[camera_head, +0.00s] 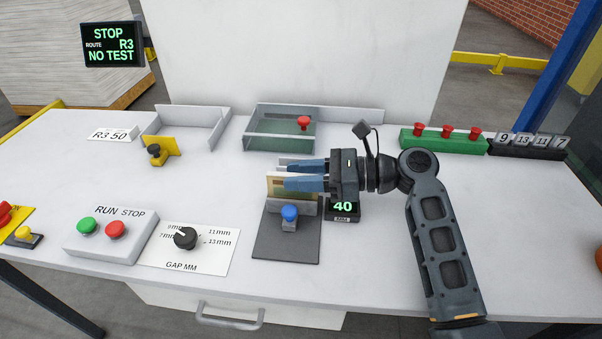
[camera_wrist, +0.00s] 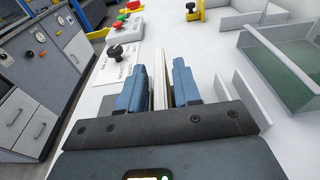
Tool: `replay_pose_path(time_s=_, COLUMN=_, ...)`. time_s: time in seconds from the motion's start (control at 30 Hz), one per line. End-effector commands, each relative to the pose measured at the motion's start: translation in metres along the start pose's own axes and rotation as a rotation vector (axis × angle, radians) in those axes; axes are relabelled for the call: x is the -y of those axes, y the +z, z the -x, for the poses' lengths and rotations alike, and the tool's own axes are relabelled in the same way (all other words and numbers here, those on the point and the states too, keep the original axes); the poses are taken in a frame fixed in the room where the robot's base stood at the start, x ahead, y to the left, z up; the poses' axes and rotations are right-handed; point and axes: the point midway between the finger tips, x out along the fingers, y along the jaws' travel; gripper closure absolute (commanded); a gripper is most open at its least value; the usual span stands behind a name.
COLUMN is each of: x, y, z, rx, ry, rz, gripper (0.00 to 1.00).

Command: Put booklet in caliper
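The caliper is a dark base plate (camera_head: 272,242) with a grey upright jaw, a blue knob (camera_head: 290,213) and a readout (camera_head: 343,207) showing 40. The tan booklet (camera_head: 277,188) stands upright just behind the grey jaw. My gripper (camera_head: 305,175) comes in from the right, with one blue finger on each side of the booklet. In the wrist view the booklet (camera_wrist: 160,80) is a thin upright edge between the fingers, with narrow gaps beside it, so the gripper looks open. The fingers hide part of the booklet. I cannot tell whether it touches the jaw.
A gap dial (camera_head: 185,238) and run/stop box (camera_head: 110,233) lie left. Behind are a grey tray (camera_head: 222,128) with a yellow bracket (camera_head: 162,148) and a greenish glass-fronted bin (camera_head: 280,146). A green block with red knobs (camera_head: 442,142) and number counters (camera_head: 527,145) stand back right.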

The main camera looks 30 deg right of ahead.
Motion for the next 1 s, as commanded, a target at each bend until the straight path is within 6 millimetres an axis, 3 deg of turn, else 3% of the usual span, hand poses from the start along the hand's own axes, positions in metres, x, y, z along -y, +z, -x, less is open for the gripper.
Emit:
replay_pose_path(time_s=0.1, x=0.0, y=0.0, z=0.0, rx=0.0, ry=0.0, rz=0.0, gripper=0.57)
replay_pose_path(time_s=0.47, x=0.0, y=0.005, z=0.006, rx=0.0, ry=-0.001, rz=-0.001, gripper=0.57)
replay_pose_path(time_s=1.0, x=0.001, y=0.005, z=0.097, rx=0.0, ry=-0.003, rz=-0.001, gripper=0.57)
